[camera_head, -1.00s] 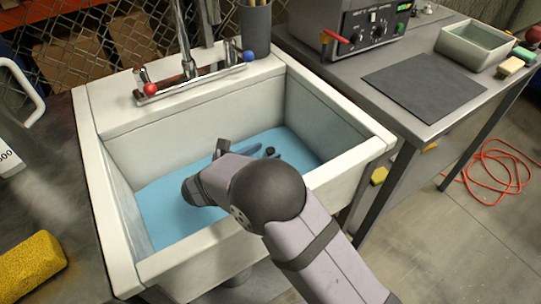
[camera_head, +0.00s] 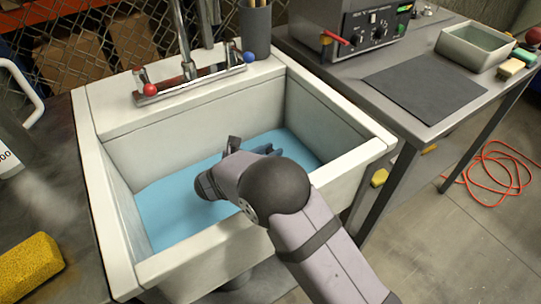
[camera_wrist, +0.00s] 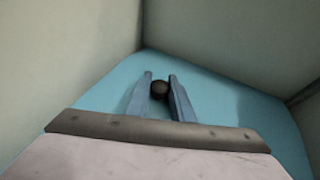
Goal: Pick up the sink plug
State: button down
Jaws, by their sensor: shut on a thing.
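The sink plug (camera_wrist: 160,90) shows in the wrist view as a small dark round thing between my fingertips. My gripper (camera_wrist: 160,88) has its two blue-grey fingers on either side of it, shut on it, low in the sink (camera_head: 345,182) near the blue water or floor (camera_head: 165,215). In the head view my gripper (camera_head: 272,150) is partly hidden behind my own wrist, and the plug cannot be made out there. Whether the plug is clear of the sink's bottom cannot be told.
White sink walls rise around my arm, with the front rim close under it. A faucet (camera_head: 188,68) with red and blue knobs stands at the back. A yellow sponge (camera_head: 30,266) lies at left. A metal table (camera_head: 350,75) stands at right.

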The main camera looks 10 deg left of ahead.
notch_tip(320, 180, up, 10)
jog(key=shift+r+p, duration=0.1)
jog(key=shift+p, duration=0.7)
jog(key=shift+a, duration=0.1)
